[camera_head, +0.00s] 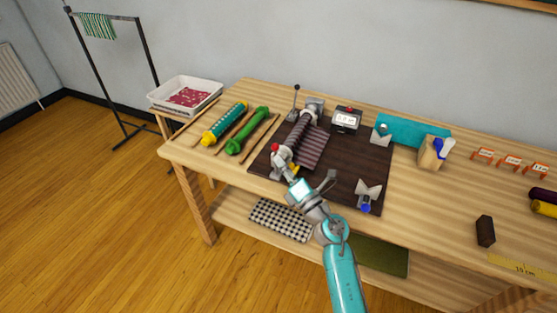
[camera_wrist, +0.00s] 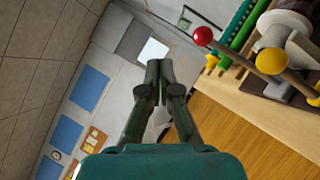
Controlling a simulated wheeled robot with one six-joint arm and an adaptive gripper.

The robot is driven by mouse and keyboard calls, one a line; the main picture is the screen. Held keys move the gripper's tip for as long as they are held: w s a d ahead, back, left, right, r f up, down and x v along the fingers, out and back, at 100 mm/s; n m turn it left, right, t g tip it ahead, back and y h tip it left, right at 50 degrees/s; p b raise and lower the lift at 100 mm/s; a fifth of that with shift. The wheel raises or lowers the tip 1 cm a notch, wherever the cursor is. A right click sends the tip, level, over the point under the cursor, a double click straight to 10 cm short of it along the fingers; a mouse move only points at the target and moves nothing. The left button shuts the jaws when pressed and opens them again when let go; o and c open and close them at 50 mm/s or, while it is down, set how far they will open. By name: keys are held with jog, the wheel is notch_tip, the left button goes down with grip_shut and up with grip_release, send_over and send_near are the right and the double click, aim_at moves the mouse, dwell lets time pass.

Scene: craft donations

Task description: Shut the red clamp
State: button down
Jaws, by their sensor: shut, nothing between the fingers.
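A small red ball knob (camera_head: 275,147) shows at the near end of the grey fixture holding the dark roll (camera_head: 298,138). A yellow knob (camera_head: 295,168) is just below and right of it. In the wrist view the red knob (camera_wrist: 203,36) sits on a thin rod left of the yellow knob (camera_wrist: 271,61). How far the clamp is open I cannot tell. My gripper (camera_wrist: 158,66) is shut and empty. It is left of the red knob in the wrist view and apart from it in the picture. In the head view my wrist is just in front of the fixture.
A dark mat (camera_head: 345,178) lies under the fixture. A black-knobbed lever (camera_head: 296,88) stands at its far end. A display box (camera_head: 347,119) and a metal piece with a blue end (camera_head: 367,197) are to the right. Yellow and green rolls (camera_head: 246,131) lie left.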

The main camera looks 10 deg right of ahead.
jog(key=s+d, duration=0.2)
jog(key=s, duration=0.5)
jog(key=shift+s+d+r, duration=0.15)
jog(key=shift+d+r, duration=0.1)
jog(key=shift+r, duration=0.05)
jog(key=s+f+m+h, duration=0.2)
jog(key=s+f+m, duration=0.2)
jog(key=s+m, duration=0.5)
jog(key=s+f+m+h, duration=0.3)
jog(key=s+f+m, duration=0.15)
jog(key=s, duration=0.85)
jog(key=s+d+m+g+h, duration=0.1)
jog(key=s+m+g+h, duration=0.1)
jog(key=s+m, duration=0.5)
jog(key=s+d+m+g+h, duration=0.2)
jog(key=s+m, duration=0.6)
jog(key=s, duration=0.9)
jog(key=shift+d+g, duration=0.2)
jog(key=shift+g, duration=0.2)
